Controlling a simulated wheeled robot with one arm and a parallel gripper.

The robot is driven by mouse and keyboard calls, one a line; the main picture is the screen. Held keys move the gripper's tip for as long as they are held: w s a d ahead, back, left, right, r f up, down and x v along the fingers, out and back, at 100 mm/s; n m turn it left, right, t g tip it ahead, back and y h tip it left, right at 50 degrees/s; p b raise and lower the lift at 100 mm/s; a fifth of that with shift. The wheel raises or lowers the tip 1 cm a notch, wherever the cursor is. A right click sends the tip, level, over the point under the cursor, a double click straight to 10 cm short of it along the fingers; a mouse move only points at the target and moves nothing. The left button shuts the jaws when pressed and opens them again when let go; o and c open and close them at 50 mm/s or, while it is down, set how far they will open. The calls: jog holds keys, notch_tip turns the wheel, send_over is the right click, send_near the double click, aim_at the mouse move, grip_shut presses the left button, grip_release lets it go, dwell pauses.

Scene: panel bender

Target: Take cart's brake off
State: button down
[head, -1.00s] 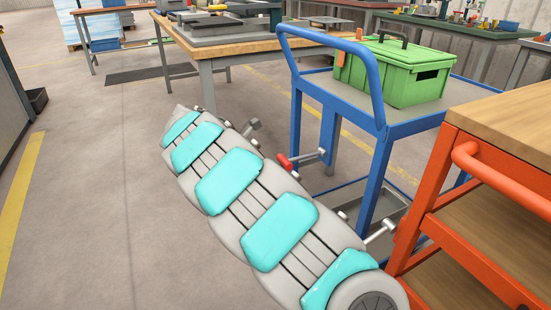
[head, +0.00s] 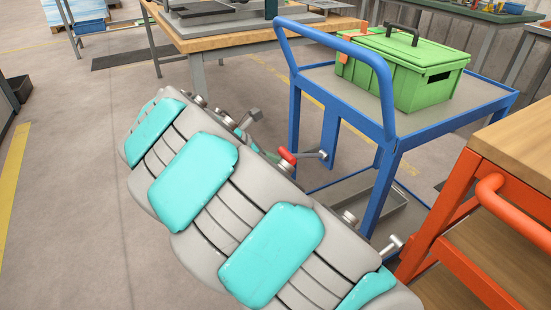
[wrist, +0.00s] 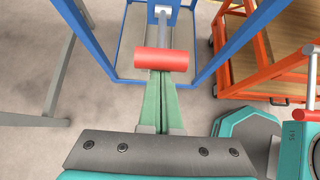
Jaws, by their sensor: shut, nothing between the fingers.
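The cart (head: 388,133) is blue, with a tall push handle (head: 386,85) and a green toolbox (head: 405,70) on top. Its brake lever (head: 308,155) is a grey arm with a red grip (head: 287,155), sticking out on the cart's near side. In the wrist view the red grip (wrist: 161,60) lies crosswise at the upper middle. My gripper (wrist: 158,76) is shut and empty, its green fingertips at the grip's near edge. I cannot tell whether they touch it. In the head view my arm hides most of the gripper.
An orange cart with wooden shelves (head: 515,140) stands close on the right; it also shows in the wrist view (wrist: 265,60). A workbench (head: 235,42) stands behind, left of the blue cart. The floor at the left (head: 75,160) is clear.

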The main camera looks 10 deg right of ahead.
jog(key=shift+w+d+r, duration=0.1)
jog(key=shift+r, duration=0.35)
notch_tip(320, 180, down, 4)
jog(key=a, duration=0.3)
jog(key=s+a+r, duration=0.2)
jog(key=a+r, duration=0.3)
jog(key=r, duration=0.3)
jog(key=shift+s+b, duration=0.3)
jog(key=shift+s, duration=0.05)
